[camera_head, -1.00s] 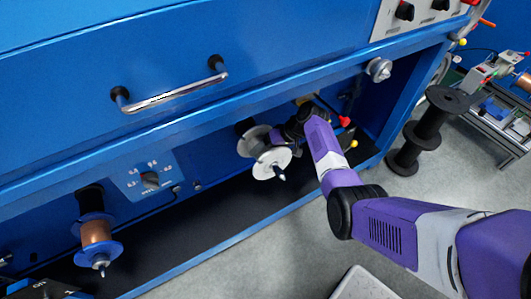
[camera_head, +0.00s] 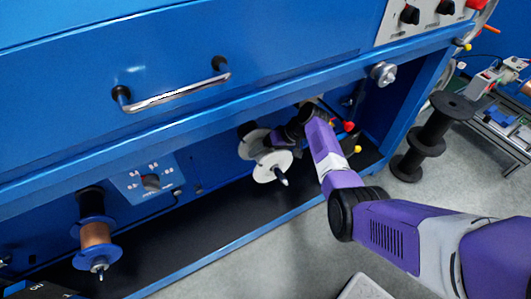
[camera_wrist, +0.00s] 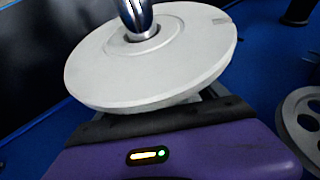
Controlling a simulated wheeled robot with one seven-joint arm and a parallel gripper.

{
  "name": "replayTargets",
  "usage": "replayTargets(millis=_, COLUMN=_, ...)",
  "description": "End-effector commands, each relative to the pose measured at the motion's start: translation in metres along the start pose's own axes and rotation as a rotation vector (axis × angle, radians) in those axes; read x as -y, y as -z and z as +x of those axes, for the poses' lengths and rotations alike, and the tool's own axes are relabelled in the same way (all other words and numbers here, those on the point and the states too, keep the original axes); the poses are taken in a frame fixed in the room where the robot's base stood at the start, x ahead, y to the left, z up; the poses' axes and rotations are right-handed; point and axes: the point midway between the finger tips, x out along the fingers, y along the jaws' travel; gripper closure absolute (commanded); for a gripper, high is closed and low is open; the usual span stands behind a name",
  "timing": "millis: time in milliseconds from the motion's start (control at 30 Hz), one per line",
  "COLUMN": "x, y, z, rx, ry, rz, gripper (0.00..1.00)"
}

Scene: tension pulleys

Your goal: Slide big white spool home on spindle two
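The big white spool (camera_head: 265,170) sits on a spindle on the blue machine's lower front, in the middle of the head view. The spindle's metal tip (camera_head: 281,177) sticks out through its front flange. In the wrist view the near flange (camera_wrist: 190,62) fills the upper middle, with the shiny spindle tip (camera_wrist: 137,14) through its hub. My gripper (camera_head: 282,138) is at the spool's upper right side, very close to it. Its fingers are hidden behind the flange and my gripper body, so their grip does not show. How far the spool sits from the spindle's inner end is hidden.
A copper-wound spool with blue flanges (camera_head: 96,233) is on another spindle at the left. A black spool (camera_head: 430,140) stands on the floor at right. A grey wheel (camera_wrist: 303,125) lies close to my gripper's right in the wrist view. The machine's ledge (camera_head: 200,123) runs above my gripper.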

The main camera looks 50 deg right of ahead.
Motion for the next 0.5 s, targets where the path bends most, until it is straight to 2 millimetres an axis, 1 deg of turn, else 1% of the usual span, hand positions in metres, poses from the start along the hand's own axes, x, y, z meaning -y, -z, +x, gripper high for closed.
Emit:
replayTargets(millis=67, x=0.0, y=-0.0005, z=0.0002, rx=0.001, ry=0.0, rz=0.0, gripper=0.05)
replayTargets(millis=267, x=-0.0003, y=-0.0014, z=0.0005, rx=0.003, ry=0.0, rz=0.001, gripper=0.05)
replayTargets(millis=300, x=-0.0007, y=-0.0025, z=0.0011, rx=0.005, ry=0.0, rz=0.001, gripper=0.0)
replayTargets(millis=500, x=-0.0007, y=-0.0023, z=0.0009, rx=0.004, ry=0.0, rz=0.001, gripper=0.0)
